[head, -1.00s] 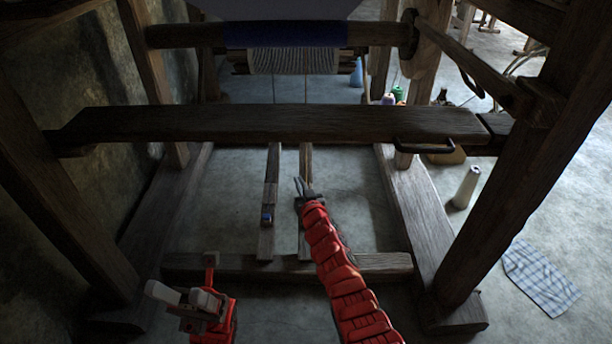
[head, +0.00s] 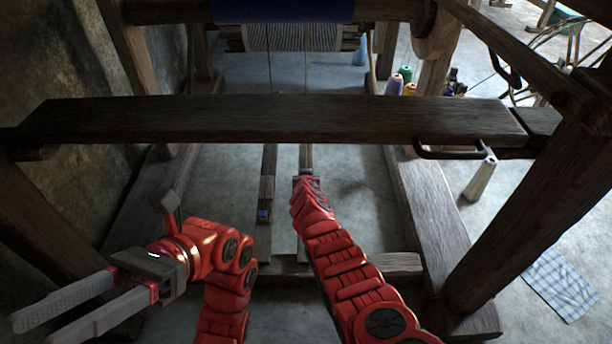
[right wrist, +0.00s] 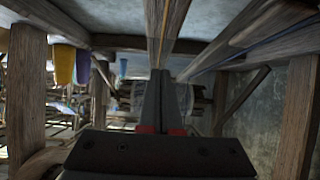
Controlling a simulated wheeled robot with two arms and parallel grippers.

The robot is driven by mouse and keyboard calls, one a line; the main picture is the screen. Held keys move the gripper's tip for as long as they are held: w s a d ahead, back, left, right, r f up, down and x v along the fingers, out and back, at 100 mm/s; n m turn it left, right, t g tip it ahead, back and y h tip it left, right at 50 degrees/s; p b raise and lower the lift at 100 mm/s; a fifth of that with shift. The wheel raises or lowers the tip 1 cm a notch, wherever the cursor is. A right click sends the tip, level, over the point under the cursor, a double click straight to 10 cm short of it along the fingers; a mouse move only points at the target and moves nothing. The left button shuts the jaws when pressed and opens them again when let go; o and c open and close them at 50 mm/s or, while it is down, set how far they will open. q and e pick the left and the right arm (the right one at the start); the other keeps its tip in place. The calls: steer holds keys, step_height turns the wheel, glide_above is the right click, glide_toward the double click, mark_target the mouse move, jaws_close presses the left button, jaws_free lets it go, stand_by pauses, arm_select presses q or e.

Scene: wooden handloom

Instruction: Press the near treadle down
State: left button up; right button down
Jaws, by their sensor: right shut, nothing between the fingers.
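Two long wooden treadles run under the loom's seat plank: a left treadle (head: 268,190) with a small blue mark and a right treadle (head: 305,157) partly covered by my right arm. I cannot tell which is the near one. In the head view my right arm's front end lies over the right treadle, and its gripper is mostly hidden. In the right wrist view my right gripper (right wrist: 158,74) is shut and empty, with wooden beams close beyond it; contact cannot be told. My left gripper (head: 35,335) is open and empty at the lower left, away from the treadles.
The seat plank (head: 270,120) crosses above the treadles, with a dark metal handle (head: 450,154) at its right. A crossbeam (head: 390,266) lies low in front. Thread cones (head: 395,85) stand beyond, and a checked cloth (head: 560,285) lies on the floor at right.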

steer(key=shift+w+f+b, duration=0.2)
steer(key=shift+f+b, duration=0.35)
steer(key=shift+b, duration=0.1)
steer(key=shift+w+f+b, duration=0.2)
steer(key=shift+f+b, duration=0.35)
steer(key=shift+b, duration=0.05)
steer(key=shift+w+f+b, duration=0.15)
steer(key=shift+f+b, duration=0.2)
steer(key=shift+b, duration=0.3)
steer(key=shift+w+f+b, duration=0.1)
steer(key=shift+f+b, duration=0.3)
steer(key=shift+b, duration=0.2)
steer(key=shift+w+f+b, duration=0.2)
steer(key=shift+f+b, duration=0.35)
steer(key=shift+b, duration=0.2)
arm_select(q)
steer(key=s+a+f+m+t, duration=0.2)
steer(key=s+a+f+t, duration=0.3)
steer(key=s+a+f, duration=0.2)
step_height(320, 180, down, 3)
steer(key=shift+s+r+b, duration=0.1)
steer(key=shift+s+b, duration=0.15)
steer(key=shift+b, duration=0.05)
arm_select(e)
steer(key=shift+w, duration=0.15)
arm_select(q)
steer(key=shift+r, duration=0.15)
arm_select(e)
steer(key=shift+r, duration=0.15)
